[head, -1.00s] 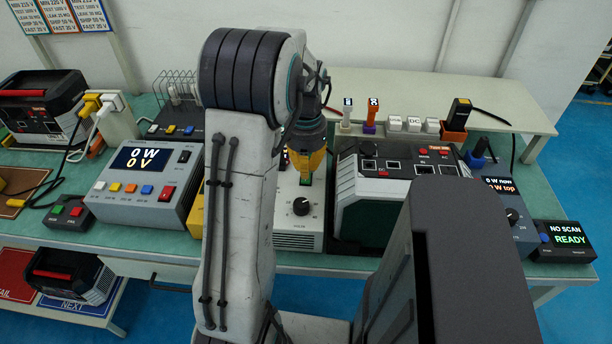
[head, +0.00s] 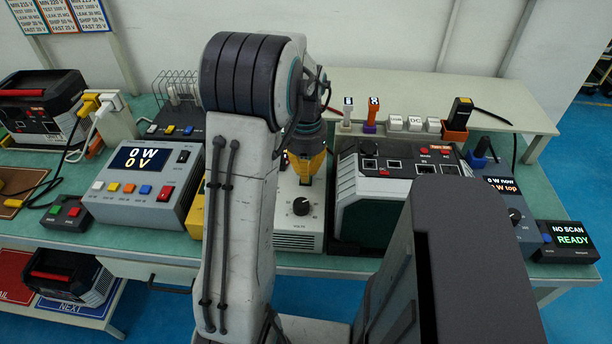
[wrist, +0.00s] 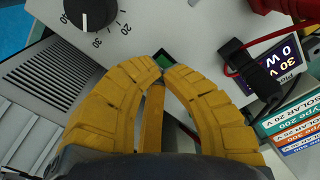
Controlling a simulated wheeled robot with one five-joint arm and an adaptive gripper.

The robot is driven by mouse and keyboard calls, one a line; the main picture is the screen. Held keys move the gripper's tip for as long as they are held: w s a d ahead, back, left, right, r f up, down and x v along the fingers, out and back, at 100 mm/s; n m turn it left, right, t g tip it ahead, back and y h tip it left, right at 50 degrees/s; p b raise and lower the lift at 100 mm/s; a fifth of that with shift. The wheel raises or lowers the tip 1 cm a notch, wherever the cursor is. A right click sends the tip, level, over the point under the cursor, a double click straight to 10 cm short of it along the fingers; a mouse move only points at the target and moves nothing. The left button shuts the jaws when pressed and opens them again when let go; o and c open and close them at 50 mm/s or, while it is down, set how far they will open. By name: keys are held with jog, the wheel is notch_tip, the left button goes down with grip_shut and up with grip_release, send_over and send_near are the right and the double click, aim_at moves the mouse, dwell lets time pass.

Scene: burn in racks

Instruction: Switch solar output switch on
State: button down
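The solar supply is a pale box (head: 284,222) with a black volts dial (head: 301,206); the dial also shows at the top left of the wrist view (wrist: 92,12). Its display (wrist: 277,72) reads 30 V and 0 W. A small switch with a green face (wrist: 164,58) sits on the panel just beyond my fingertips; its lower part is hidden by them. My yellow gripper (head: 306,170) points down over the panel above the dial. In the wrist view its fingertips (wrist: 160,72) are together with nothing seen between them. Whether they touch the switch I cannot tell.
A black plug with red cable (wrist: 250,68) lies right of the fingers, near a stack of labelled cards (wrist: 290,125). A grey meter unit (head: 145,185) stands left; a green-and-grey power station (head: 375,205) stands close on the right.

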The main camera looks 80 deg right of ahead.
jog(key=shift+f+b, duration=0.6)
jog(key=shift+f, duration=0.25)
dwell(0.4)
jog(key=shift+r+p, duration=2.95)
jog(key=shift+r, duration=0.6)
